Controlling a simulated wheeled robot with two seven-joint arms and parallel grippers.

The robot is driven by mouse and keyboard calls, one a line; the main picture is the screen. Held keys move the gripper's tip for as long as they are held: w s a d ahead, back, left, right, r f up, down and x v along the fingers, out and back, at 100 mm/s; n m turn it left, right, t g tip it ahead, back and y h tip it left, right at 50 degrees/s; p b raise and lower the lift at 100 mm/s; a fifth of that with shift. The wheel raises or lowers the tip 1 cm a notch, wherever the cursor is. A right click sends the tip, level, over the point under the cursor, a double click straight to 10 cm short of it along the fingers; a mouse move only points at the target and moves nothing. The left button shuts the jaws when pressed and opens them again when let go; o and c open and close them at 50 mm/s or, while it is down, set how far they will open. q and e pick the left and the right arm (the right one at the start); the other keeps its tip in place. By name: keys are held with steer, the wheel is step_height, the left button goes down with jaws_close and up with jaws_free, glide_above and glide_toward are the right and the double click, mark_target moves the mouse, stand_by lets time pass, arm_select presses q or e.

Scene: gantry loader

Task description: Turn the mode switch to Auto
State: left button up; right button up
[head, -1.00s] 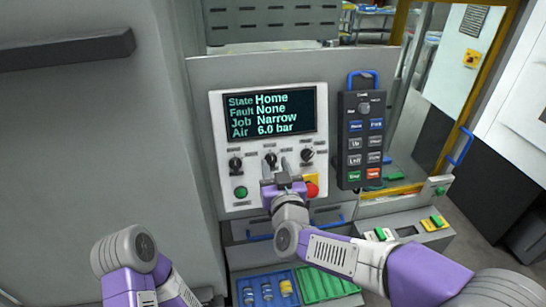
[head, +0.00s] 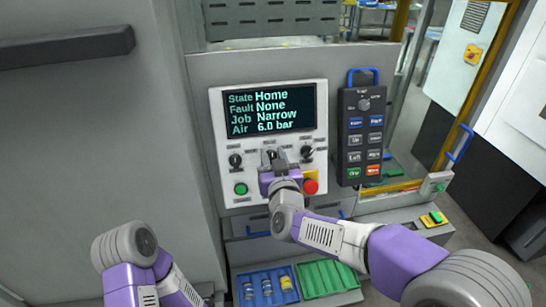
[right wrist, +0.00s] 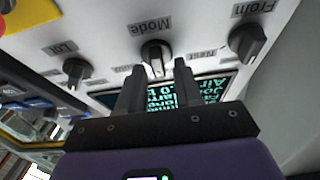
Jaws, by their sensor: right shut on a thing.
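The mode switch (head: 270,155) is the middle of three dark knobs below the screen on the white control panel (head: 219,125). In the right wrist view the mode switch (right wrist: 155,56), with "Mode" lettered upside down beside it, sits between my right fingertips. My right gripper (right wrist: 157,72) is shut on the knob; in the head view the gripper (head: 277,160) partly hides it. The exact pointer position is hard to read. The screen (head: 267,110) reads State Home, Fault None, Job Narrow, Air 6.0 bar. My left arm shows at the lower left, its gripper out of view.
Other knobs sit left (head: 235,160) and right (head: 306,152) of the switch. A green button (head: 240,188) and a red button (head: 310,187) are below. A handheld pendant (head: 362,130) hangs at the right. Blue (head: 254,298) and green (head: 330,278) trays lie below.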

steer(key=shift+m, duration=0.4)
steer(key=m+h+b, duration=0.1)
steer(key=m, duration=0.1)
steer(key=shift+m, duration=0.3)
steer(key=m+h, duration=0.1)
steer(key=m, duration=0.2)
steer(key=shift+d+h, duration=0.15)
steer(key=shift+h, duration=0.25)
steer(key=shift+d+f+m+g+h, duration=0.1)
steer(key=shift+m+g+h, duration=0.35)
steer(key=shift+m, duration=1.5)
steer(key=shift+d+f+m+g+h, duration=0.2)
steer(key=shift+m+h, duration=0.45)
steer(key=shift+m, duration=1.3)
steer(key=shift+a+r, duration=0.1)
steer(key=shift+r, duration=0.05)
steer(key=o, duration=0.7)
steer(key=shift+c, duration=0.2)
